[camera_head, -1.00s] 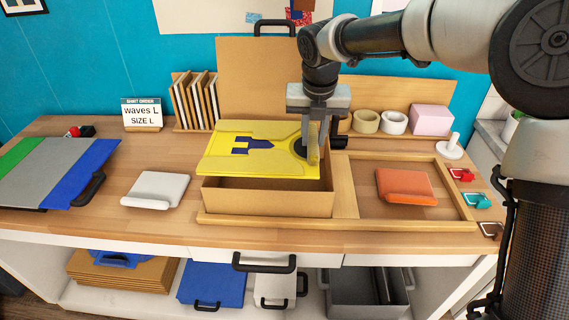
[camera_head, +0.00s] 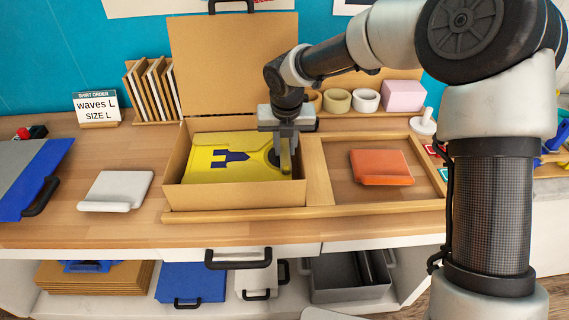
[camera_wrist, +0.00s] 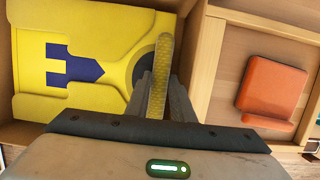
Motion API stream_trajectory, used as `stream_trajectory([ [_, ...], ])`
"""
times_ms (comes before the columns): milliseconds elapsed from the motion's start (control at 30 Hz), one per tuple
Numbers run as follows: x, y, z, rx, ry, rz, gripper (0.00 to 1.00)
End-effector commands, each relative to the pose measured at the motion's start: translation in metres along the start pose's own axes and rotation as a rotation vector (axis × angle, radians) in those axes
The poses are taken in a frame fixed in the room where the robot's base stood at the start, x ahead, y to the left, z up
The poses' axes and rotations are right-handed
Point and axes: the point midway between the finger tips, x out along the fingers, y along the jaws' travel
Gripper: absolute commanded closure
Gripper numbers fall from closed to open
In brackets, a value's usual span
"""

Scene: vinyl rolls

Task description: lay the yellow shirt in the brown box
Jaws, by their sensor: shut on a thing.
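The yellow shirt (camera_head: 212,155) is folded flat with a dark blue print. It lies within the walls of the open brown box (camera_head: 235,195), below its rim; whether it rests on the floor of the box I cannot tell. My gripper (camera_head: 284,165) is at the right side of the box, shut on the shirt's right edge beside a dark round patch. In the wrist view the shirt (camera_wrist: 75,60) fills the left half, and my gripper (camera_wrist: 158,95) covers part of its right edge. The box lid stands upright behind.
A wooden-framed bay to the right holds an orange folded item (camera_head: 381,167). A white folded item (camera_head: 116,191) lies to the left. Tape rolls (camera_head: 337,100) and a pink block (camera_head: 403,95) stand behind.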

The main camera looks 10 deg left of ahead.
Motion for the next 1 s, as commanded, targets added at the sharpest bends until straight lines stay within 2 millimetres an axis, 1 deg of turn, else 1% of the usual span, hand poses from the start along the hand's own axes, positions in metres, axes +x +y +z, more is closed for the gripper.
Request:
stream_trajectory([
  [133, 0.016, 0.0, -0.004, 0.001, 0.001, 0.0, 1.0],
  [300, 0.047, 0.0, -0.013, 0.0, 0.001, 0.0, 1.0],
  [367, 0.054, 0.0, -0.015, 0.001, 0.0, 0.0, 1.0],
  [433, 0.057, 0.0, -0.016, 0.001, 0.0, 0.0, 1.0],
  [700, 0.058, 0.0, -0.016, 0.001, -0.001, 0.0, 1.0],
  [733, 0.058, -0.001, -0.016, 0.001, 0.0, 0.0, 0.77],
  [767, 0.058, -0.001, -0.016, 0.001, 0.0, 0.0, 0.72],
  [1000, 0.058, -0.001, -0.016, 0.001, 0.0, 0.0, 0.71],
])
